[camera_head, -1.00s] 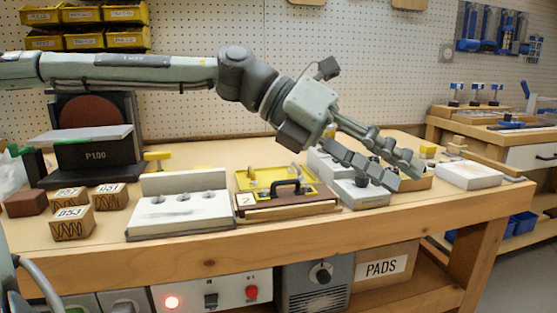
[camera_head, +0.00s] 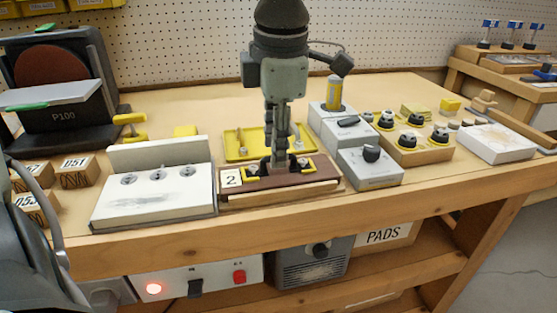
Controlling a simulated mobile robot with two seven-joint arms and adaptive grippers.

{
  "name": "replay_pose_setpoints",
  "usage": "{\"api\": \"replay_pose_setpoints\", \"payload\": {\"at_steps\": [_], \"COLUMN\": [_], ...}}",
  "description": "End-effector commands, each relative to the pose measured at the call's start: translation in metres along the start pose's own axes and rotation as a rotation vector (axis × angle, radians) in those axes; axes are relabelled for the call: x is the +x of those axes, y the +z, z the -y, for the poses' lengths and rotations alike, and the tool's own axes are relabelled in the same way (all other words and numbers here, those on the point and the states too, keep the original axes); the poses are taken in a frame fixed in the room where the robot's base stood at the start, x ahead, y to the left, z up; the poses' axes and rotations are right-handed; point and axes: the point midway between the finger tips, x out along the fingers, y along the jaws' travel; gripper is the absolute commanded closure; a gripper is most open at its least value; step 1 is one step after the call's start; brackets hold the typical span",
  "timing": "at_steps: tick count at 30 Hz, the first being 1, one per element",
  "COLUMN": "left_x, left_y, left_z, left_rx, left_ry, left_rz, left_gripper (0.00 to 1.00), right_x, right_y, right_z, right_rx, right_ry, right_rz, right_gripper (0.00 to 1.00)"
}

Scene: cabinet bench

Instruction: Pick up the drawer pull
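The drawer pull (camera_head: 264,168) is a black arched handle on a brown board with a white "2" label (camera_head: 230,179). The board sits near the bench's front edge. My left gripper (camera_head: 279,166) points straight down over the middle of the pull, its fingers reaching down to it. The fingers hide the pull's middle, and its two ends show on either side. The fingers line up nearly one behind the other, so I cannot tell whether they are closed on the pull. My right gripper is not in view.
A yellow tray (camera_head: 236,142) lies just behind the board. A white fixture block (camera_head: 150,205) stands to the left. Grey boxes with knobs (camera_head: 371,178) and a wooden block of knobs (camera_head: 408,153) stand to the right. The bench behind is mostly clear.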

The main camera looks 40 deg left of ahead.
Motion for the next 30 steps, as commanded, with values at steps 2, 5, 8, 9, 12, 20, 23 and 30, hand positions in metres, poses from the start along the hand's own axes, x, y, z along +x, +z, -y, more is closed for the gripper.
{"api": "replay_pose_setpoints", "payload": {"at_steps": [2, 5, 8, 9, 12, 20, 23, 30], "left_x": [0.012, 0.020, 0.022, 0.022, 0.022, 0.022, 0.022, 0.021], "left_y": [-0.001, 0.000, 0.000, 0.000, 0.000, 0.000, 0.000, 0.000], "left_z": [0.001, 0.000, 0.000, 0.000, 0.000, 0.000, 0.000, 0.000], "left_rx": [-0.001, -0.001, -0.001, -0.001, -0.001, -0.001, -0.001, -0.001], "left_ry": [-0.004, -0.002, -0.001, -0.001, -0.001, -0.001, -0.001, -0.001], "left_rz": [-0.003, 0.000, 0.001, 0.001, 0.001, 0.001, 0.002, 0.002], "left_gripper": [0.66, 0.66, 0.66, 0.66, 0.66, 0.96, 1.00, 1.00], "right_x": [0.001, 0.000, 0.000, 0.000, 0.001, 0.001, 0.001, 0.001], "right_y": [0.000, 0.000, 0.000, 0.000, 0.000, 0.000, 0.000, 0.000], "right_z": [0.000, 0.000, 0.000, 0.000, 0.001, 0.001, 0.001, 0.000], "right_rx": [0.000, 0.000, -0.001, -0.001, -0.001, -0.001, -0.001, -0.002], "right_ry": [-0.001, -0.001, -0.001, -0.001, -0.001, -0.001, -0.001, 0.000], "right_rz": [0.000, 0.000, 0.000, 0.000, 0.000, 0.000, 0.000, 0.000], "right_gripper": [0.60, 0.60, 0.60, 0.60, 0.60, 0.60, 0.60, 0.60]}}
